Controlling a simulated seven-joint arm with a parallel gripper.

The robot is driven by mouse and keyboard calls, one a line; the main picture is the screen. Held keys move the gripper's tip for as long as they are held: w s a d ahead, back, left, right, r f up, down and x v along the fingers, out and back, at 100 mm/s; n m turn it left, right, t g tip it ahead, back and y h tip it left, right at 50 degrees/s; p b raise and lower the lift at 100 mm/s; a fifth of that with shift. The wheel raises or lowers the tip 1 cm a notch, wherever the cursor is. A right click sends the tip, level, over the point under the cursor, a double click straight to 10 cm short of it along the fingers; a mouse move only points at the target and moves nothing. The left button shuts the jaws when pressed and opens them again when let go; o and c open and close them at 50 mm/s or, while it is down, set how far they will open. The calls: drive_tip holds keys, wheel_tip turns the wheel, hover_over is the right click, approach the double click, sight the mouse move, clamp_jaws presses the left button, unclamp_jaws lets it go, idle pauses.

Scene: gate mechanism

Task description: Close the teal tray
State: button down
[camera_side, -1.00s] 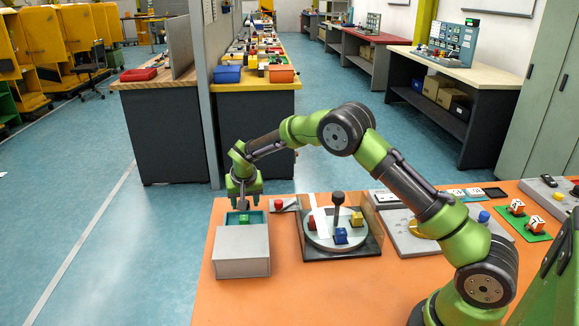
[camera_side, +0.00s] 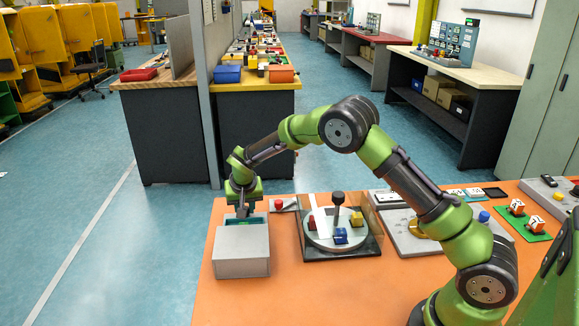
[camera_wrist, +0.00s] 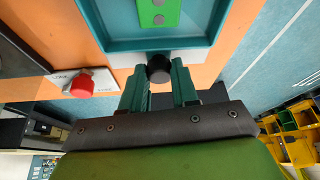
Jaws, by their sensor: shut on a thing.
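The teal tray (camera_side: 260,218) sticks out of the far side of a grey box (camera_side: 241,252) on the orange table in the side view. In the wrist view the tray (camera_wrist: 112,28) fills the top, with a green block (camera_wrist: 158,12) lying inside it. A black round knob (camera_wrist: 159,69) is on the tray's outer wall. My gripper (camera_wrist: 159,76) has its two teal fingers on either side of this knob, shut on it. In the side view my gripper (camera_side: 243,212) points down at the tray's far end and hides the green block.
A turntable (camera_side: 338,232) with colored blocks stands to the right of the box. The table (camera_side: 290,295) is clear in front.

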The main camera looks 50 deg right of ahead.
drive_tip(key=s+a, duration=0.3)
drive_tip(key=shift+s+a, duration=0.2)
drive_tip(key=shift+a, duration=0.05)
drive_tip(key=c, duration=0.8)
unclamp_jaws()
drive_tip(key=shift+c, duration=0.2)
drive_tip(key=shift+r, duration=0.1)
drive_tip(key=v, duration=1.6)
drive_tip(key=shift+r, duration=0.35)
drive_tip(key=shift+d, duration=0.1)
